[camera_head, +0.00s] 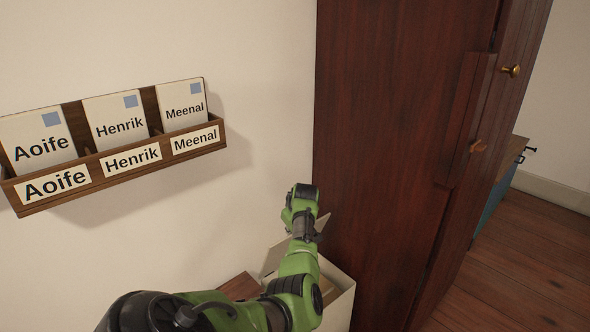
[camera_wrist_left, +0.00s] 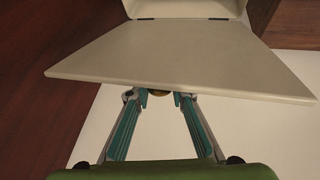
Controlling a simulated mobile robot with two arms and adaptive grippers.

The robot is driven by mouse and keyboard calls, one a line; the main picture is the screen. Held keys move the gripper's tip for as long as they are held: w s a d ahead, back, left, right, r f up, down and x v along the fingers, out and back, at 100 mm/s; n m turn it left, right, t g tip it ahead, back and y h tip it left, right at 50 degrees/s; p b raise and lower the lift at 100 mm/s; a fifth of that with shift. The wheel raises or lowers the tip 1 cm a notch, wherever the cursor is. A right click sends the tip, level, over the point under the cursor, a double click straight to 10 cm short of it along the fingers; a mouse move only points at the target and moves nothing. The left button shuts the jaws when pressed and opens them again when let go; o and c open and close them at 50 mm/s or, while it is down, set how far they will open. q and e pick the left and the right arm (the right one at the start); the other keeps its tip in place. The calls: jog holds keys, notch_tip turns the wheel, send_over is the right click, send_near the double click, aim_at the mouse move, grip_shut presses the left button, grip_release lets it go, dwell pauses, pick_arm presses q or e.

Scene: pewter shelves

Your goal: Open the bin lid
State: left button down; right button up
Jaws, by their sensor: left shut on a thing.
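The bin (camera_head: 343,302) is a cream box against the wardrobe's side, partly hidden behind my left arm in the head view. Its lid (camera_head: 322,224) stands raised and tilted, and part of the bin's inside shows below it. In the left wrist view the lid (camera_wrist_left: 165,55) is a flat pale panel with two dark hinges along its far edge. My left gripper (camera_wrist_left: 159,96) is shut on the small brass knob (camera_wrist_left: 158,93) at the lid's near edge; the lid hides most of the knob. My right gripper is out of view.
A tall dark wooden wardrobe (camera_head: 390,120) stands close to the right of the bin. A wall rack (camera_head: 115,170) with name cards hangs on the left. A brown wooden surface (camera_head: 238,286) lies left of the bin. Wooden floor (camera_head: 520,265) is clear at the right.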

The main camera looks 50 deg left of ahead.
pick_arm(q)
jog(key=shift+a+r, duration=0.3)
dwell(0.6)
jog(key=c, duration=1.8)
grip_release()
jog(key=shift+c, duration=0.2)
jog(key=shift+o, duration=0.3)
jog(key=shift+d, duration=0.1)
jog(key=shift+f, duration=0.1)
jog(key=shift+d, duration=0.1)
jog(key=v, duration=1.2)
